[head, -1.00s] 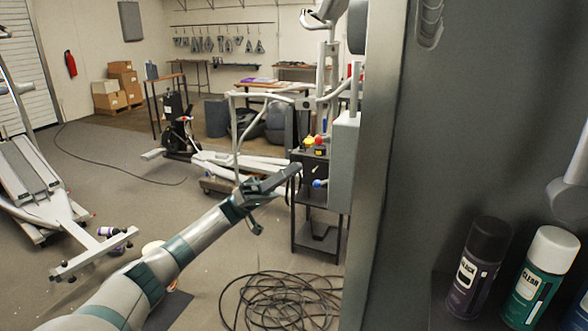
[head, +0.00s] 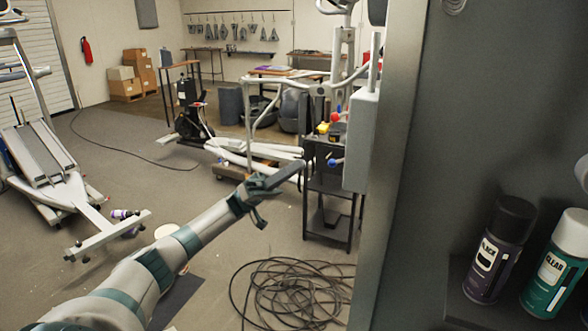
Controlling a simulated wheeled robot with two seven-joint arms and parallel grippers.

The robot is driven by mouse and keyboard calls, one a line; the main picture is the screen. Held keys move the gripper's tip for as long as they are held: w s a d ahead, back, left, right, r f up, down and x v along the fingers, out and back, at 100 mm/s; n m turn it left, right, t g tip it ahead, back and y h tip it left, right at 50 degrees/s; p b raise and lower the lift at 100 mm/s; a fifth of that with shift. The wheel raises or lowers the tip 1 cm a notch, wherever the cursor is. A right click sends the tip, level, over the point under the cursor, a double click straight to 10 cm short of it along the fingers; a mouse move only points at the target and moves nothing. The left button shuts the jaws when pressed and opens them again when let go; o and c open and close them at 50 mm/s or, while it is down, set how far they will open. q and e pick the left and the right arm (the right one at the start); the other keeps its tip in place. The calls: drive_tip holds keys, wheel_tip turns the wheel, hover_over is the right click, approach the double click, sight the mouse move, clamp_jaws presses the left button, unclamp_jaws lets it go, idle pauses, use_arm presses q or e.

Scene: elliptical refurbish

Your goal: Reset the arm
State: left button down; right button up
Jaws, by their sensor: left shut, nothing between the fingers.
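My left arm (head: 190,238) comes in from the lower left and reaches up toward the middle of the head view. Its left gripper (head: 297,168) is shut and empty, in the air. In the picture its tip overlaps the left edge of a dark cart (head: 327,186); I cannot tell the distance between them. My right arm and gripper are not in view.
A grey cabinet wall (head: 395,165) stands close at right, with a black-capped spray can (head: 498,250) and a white-capped one (head: 556,270) on its shelf. Coiled cable (head: 295,293) lies on the floor. An exercise machine (head: 45,170) stands at left. Open floor lies between.

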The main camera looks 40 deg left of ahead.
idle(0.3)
